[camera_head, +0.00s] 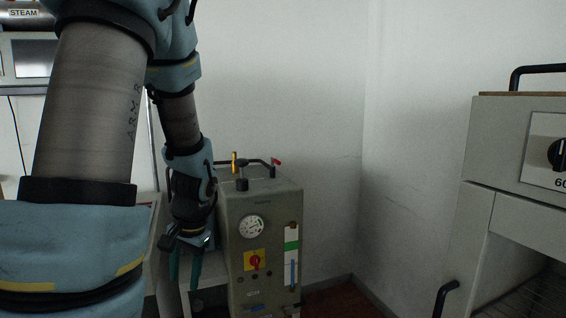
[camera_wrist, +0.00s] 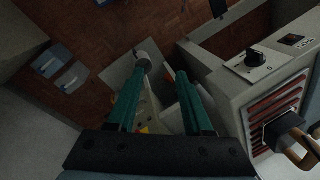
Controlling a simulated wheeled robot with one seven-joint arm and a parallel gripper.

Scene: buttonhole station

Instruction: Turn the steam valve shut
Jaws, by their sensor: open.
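A grey-green boiler unit (camera_head: 237,206) stands against the wall in the head view. On its top are a pipe with a small red handle (camera_head: 275,162) and an upright brass-coloured fitting (camera_head: 234,163). Its front has a round gauge (camera_head: 251,226) and a red rotary knob (camera_head: 255,262) on a yellow plate. I cannot tell which of these is the steam valve. My gripper (camera_head: 184,272) points down just left of the boiler unit. In the wrist view its green fingers (camera_wrist: 160,76) are apart, with nothing clearly held between them.
A grey cabinet (camera_head: 481,140) with a black dial stands at the right in the head view. In the wrist view a grey housing (camera_wrist: 232,92) with a black knob and red grille is close on the right. Brown floor (camera_wrist: 85,40) shows at upper left.

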